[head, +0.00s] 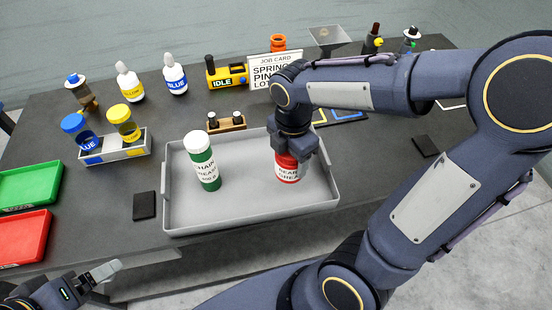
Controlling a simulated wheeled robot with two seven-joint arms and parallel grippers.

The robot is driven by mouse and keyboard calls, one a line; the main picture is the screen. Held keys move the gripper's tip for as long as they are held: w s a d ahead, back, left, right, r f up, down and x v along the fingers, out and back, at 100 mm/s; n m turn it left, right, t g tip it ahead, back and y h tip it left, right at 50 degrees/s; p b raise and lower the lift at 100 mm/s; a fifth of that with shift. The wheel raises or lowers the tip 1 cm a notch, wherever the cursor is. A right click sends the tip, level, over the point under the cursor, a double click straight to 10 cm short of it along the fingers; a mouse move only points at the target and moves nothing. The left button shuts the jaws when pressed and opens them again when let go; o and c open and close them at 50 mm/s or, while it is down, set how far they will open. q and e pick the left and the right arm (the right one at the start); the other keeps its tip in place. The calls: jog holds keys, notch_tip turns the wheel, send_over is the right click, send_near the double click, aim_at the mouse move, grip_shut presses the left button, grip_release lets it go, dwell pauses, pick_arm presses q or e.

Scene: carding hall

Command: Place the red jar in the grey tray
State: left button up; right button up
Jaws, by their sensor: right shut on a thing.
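The grey tray (240,217) lies on the dark table near its front edge. My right gripper (291,153) points down over the right half of the tray and is shut on the red jar (288,171). The jar is upright, with its top hidden by the gripper. I cannot tell whether its base touches the tray floor. A green jar (207,170) with a white lid stands in the left half of the tray. My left gripper (107,270) is low at the left, off the table's front edge; its fingers are not clear enough to judge.
Left of the tray is a rack (118,152) with blue-lidded and yellow-lidded jars. A green bin (28,187) and a red bin (22,238) lie at far left. Behind the tray are a wooden block (226,124), glue bottles and a job card (273,72). A black pad (145,206) lies beside the tray.

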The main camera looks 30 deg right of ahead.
jog(key=w+f, duration=0.2)
jog(key=w+d+f, duration=0.1)
jog(key=w+f, duration=0.3)
jog(key=shift+d+f, duration=0.1)
jog(key=shift+d, duration=0.25)
jog(key=shift+w+f+p, duration=0.2)
jog(key=shift+f+p, duration=0.45)
jog(key=shift+f, duration=1.1)
jog(key=shift+f, duration=0.2)
jog(key=o, duration=1.2)
jog(key=shift+r, duration=0.2)
